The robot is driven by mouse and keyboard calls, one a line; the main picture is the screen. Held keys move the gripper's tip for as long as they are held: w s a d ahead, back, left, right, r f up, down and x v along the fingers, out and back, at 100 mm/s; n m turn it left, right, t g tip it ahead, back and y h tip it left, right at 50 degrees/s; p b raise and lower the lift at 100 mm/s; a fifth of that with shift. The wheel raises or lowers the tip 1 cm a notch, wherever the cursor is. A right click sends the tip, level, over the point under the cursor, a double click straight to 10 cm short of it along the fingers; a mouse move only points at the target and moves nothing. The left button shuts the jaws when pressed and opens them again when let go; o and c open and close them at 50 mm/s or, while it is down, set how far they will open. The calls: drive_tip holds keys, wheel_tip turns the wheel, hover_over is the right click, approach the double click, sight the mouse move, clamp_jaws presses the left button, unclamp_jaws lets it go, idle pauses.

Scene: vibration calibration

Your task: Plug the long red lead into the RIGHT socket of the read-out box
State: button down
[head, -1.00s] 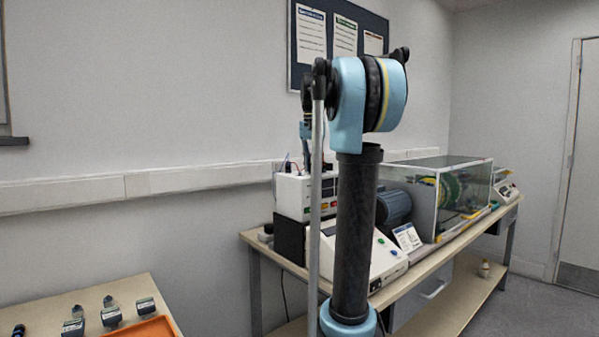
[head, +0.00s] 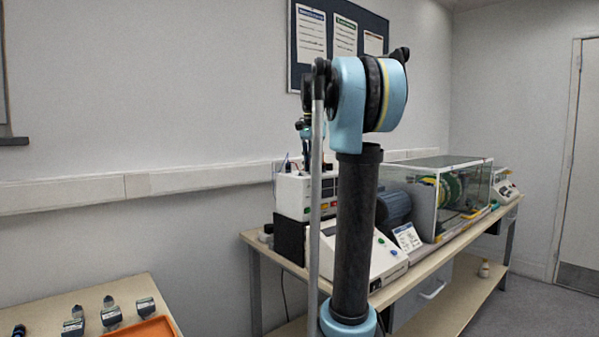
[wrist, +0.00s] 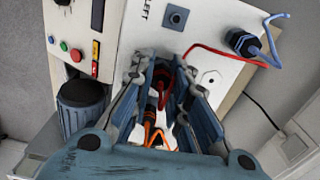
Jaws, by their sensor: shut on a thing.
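The white read-out box (head: 293,194) stands at the back left of the bench; its pale panel (wrist: 205,52) fills the upper right of the wrist view. A dark square socket (wrist: 175,18) sits by the "LEFT" label (wrist: 146,12). A dark plug with a blue lead (wrist: 240,42) sits at another place on the panel. My gripper (wrist: 168,72) is shut on a dark plug with red on it, over the panel. The red lead (wrist: 222,52) curves away to the right. The fingers partly hide the plug, and its seating cannot be told. No right label is readable.
An orange lead (wrist: 150,130) shows below the fingers. A panel with coloured buttons (wrist: 76,55) and a dark cylinder (wrist: 82,95) lie left. A clear-sided enclosure (head: 460,190) stands along the bench. An orange tray (head: 145,329) is on the front left table.

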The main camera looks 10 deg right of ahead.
drive_tip(key=shift+m, duration=0.3)
drive_tip(key=c, duration=1.5)
unclamp_jaws()
drive_tip(key=shift+o, duration=0.2)
drive_tip(key=shift+r, duration=0.1)
drive_tip(key=shift+r, duration=2.4)
